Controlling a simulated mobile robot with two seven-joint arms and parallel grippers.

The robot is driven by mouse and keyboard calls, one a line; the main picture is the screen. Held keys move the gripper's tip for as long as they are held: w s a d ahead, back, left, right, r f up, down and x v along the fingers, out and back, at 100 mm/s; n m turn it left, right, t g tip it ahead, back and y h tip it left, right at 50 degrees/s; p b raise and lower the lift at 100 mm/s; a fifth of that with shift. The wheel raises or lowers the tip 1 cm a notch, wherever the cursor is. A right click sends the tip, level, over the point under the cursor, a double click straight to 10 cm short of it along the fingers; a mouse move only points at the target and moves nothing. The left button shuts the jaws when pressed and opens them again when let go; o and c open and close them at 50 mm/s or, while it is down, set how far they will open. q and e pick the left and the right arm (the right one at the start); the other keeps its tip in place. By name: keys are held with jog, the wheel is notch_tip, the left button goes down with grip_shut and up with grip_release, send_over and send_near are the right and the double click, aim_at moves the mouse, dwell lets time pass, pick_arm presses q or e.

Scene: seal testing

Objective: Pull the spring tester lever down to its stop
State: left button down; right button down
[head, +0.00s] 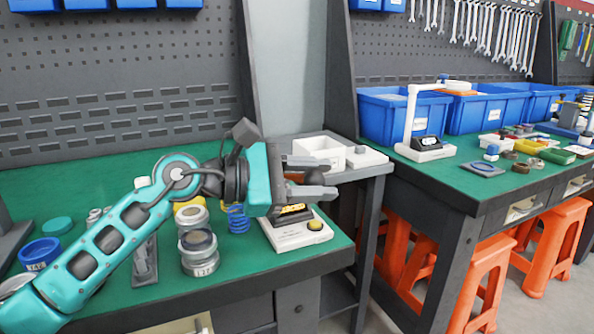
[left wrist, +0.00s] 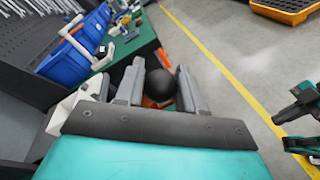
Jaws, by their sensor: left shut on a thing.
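My left gripper (head: 318,177) is shut on the black ball knob (left wrist: 160,83) of the lever. In the left wrist view the knob sits between the two grey fingers (left wrist: 160,88). In the head view the gripper is above the front right of the green bench, and the fingers mostly hide the knob. Below it is the white base of the spring tester (head: 290,236), with a dark display and a round yellowish button. The gripper hides its upper part and the lever's shaft. Dark and teal parts of what looks like my right arm (left wrist: 305,100) show at the right edge of the left wrist view.
A blue coil spring (head: 237,218) and stacked metal rings (head: 199,252) stand left of the tester. White boxes (head: 320,152) are behind the gripper. Another bench holds blue bins (head: 402,117) and a white device (head: 425,150). Orange stools (head: 483,285) stand below; the floor at right is open.

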pick_arm(q)
jog(key=shift+f, duration=0.6)
pick_arm(e)
jog(key=shift+a, duration=0.55)
jog(key=shift+f, duration=0.1)
pick_arm(q)
jog(key=c, duration=0.8)
grip_release()
jog(key=shift+r, duration=0.1)
jog(key=shift+o, duration=0.2)
jog(key=shift+r, duration=0.1)
jog(key=shift+s+a, duration=0.1)
jog(key=shift+a, duration=0.3)
jog(key=v, duration=1.2)
jog(key=shift+p, duration=0.35)
pick_arm(e)
jog(key=shift+s+d, duration=0.1)
jog(key=shift+s, duration=0.05)
